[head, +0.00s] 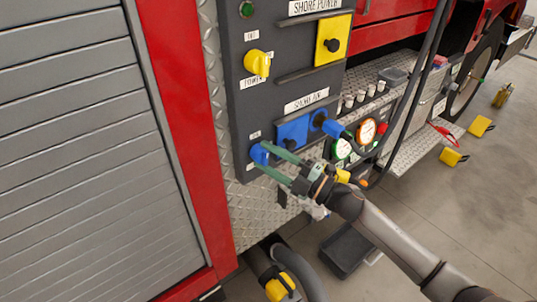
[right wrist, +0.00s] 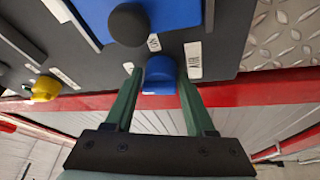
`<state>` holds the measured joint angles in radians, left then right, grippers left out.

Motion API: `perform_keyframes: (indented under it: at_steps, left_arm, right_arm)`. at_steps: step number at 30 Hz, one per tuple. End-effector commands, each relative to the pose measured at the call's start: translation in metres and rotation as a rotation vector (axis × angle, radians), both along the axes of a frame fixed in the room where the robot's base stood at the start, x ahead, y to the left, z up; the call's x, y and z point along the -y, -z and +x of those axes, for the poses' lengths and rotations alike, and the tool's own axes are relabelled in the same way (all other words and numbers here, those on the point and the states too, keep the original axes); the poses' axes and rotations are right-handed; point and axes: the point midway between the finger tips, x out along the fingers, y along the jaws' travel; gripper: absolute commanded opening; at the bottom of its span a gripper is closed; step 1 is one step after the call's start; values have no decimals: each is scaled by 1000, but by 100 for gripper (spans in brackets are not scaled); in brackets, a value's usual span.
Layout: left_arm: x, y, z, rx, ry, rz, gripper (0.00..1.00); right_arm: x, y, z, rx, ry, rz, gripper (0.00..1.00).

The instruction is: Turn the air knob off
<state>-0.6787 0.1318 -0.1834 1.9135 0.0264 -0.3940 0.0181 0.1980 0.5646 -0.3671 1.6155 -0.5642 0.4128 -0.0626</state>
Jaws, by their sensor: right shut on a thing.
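The blue air knob (head: 259,154) sits low on the dark panel (head: 243,110), below and left of the shore air label. In the right wrist view the knob (right wrist: 160,76) lies between the two green fingers, beside a small AIR label (right wrist: 193,60). My right gripper (head: 260,156) reaches in from the lower right and is shut on the knob, with its fingers on either side. The knob's exact angle is hard to tell. My left gripper is not in view.
A blue cover (head: 292,132) and a blue plug (head: 326,125) with a black hose are close above the right fingers. A yellow power knob (head: 257,63) and yellow socket cover (head: 333,39) are higher up. Gauges (head: 367,131) stand to the right.

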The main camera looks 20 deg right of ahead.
Motion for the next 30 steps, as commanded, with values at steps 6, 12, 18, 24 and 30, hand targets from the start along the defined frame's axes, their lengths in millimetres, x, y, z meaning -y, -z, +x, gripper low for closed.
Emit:
perform_keyframes:
  at_steps: [6,12,18,24,30]
  left_arm:
    - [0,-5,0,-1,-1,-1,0]
    - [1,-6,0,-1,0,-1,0]
    - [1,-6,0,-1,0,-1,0]
    - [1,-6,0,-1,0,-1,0]
    - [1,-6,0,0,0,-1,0]
  right_arm:
    - [-1,5,-2,16,-3,-79,0]
    - [-1,6,-2,26,-3,-107,0]
    - [-1,7,-2,26,-4,-110,0]
    - [-2,7,-2,26,-4,-110,56]
    - [-1,5,-2,28,-3,-106,78]
